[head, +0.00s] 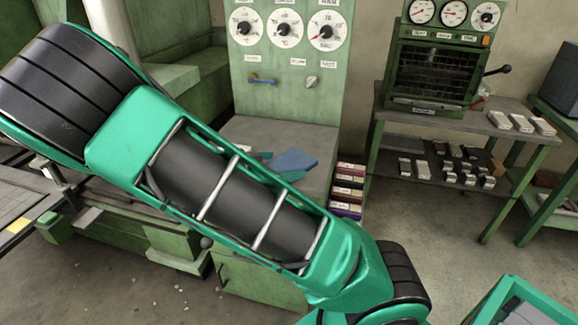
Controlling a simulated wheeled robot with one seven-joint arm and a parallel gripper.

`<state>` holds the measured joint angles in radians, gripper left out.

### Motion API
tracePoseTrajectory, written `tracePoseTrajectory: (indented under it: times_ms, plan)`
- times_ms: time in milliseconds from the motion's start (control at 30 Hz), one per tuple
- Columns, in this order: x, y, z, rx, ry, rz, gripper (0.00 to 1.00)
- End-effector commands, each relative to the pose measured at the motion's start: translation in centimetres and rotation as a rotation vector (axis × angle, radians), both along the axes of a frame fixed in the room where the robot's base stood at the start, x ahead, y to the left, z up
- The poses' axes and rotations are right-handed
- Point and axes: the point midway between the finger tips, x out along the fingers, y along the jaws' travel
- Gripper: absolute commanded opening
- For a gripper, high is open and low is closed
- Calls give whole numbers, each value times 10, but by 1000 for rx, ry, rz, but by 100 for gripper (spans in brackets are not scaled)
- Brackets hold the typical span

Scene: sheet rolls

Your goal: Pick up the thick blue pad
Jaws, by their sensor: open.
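A blue pad (294,161) lies on a grey worktop (270,133) below the green gauge panel, near the worktop's right side. It looks flat and slightly turned. Teal pieces (291,176) lie beside and partly under it, and my arm hides part of this group. I cannot judge the pad's thickness well from here. My green and black arm crosses the picture from upper left to lower right, in front of the worktop. My gripper is not in view.
Several labelled boxes (348,190) are stacked at the worktop's right end. A green machine with gauges (436,60) stands on a bench (392,116) at the right, with small blocks (448,165) on its lower shelf. The floor (420,225) between is clear.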

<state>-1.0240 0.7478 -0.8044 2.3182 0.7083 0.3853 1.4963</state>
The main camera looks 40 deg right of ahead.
Motion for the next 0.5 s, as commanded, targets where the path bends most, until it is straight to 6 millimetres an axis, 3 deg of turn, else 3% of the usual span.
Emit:
tracePoseTrajectory:
  times_ms: [133, 400, 500]
  plan:
    - [2, -14, -5, 0, -1, -1, 100]
    - [3, -16, -6, 1, -1, 1, 100]
    - [3, -16, -6, 1, -1, 1, 78]
